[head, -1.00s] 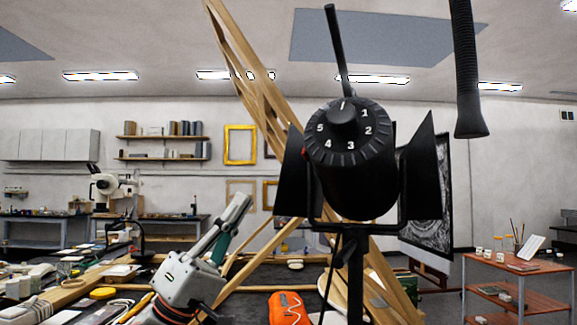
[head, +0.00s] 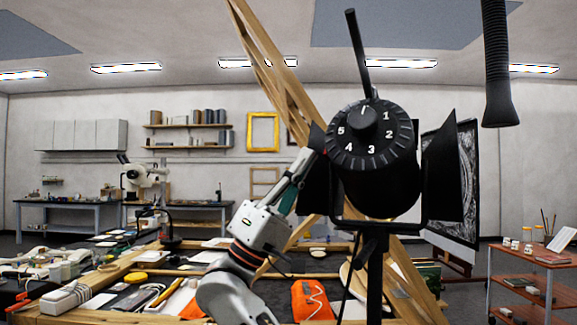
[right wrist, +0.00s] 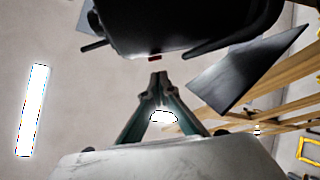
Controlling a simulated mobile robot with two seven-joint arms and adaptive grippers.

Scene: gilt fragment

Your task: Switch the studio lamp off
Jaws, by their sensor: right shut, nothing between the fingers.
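The studio lamp (head: 375,185) is a black cylinder with barn-door flaps on a dark stand. A round numbered dial (head: 362,125) faces me. A long black bar rises above it. My right gripper (head: 308,158) is at the lamp's left side, beside the left flap, its fingers shut and empty. In the right wrist view the shut fingertips (right wrist: 157,76) point at the lamp body (right wrist: 180,25). A small red part (right wrist: 155,58) shows on the lamp's edge just beyond the tips. I cannot tell whether they touch. My left gripper is not in view.
A wooden easel frame (head: 262,75) leans behind the lamp. A black hose (head: 497,65) hangs at the right. A cluttered worktable with an orange pouch (head: 312,300) lies below, and a red-brown trolley (head: 530,258) stands at the right.

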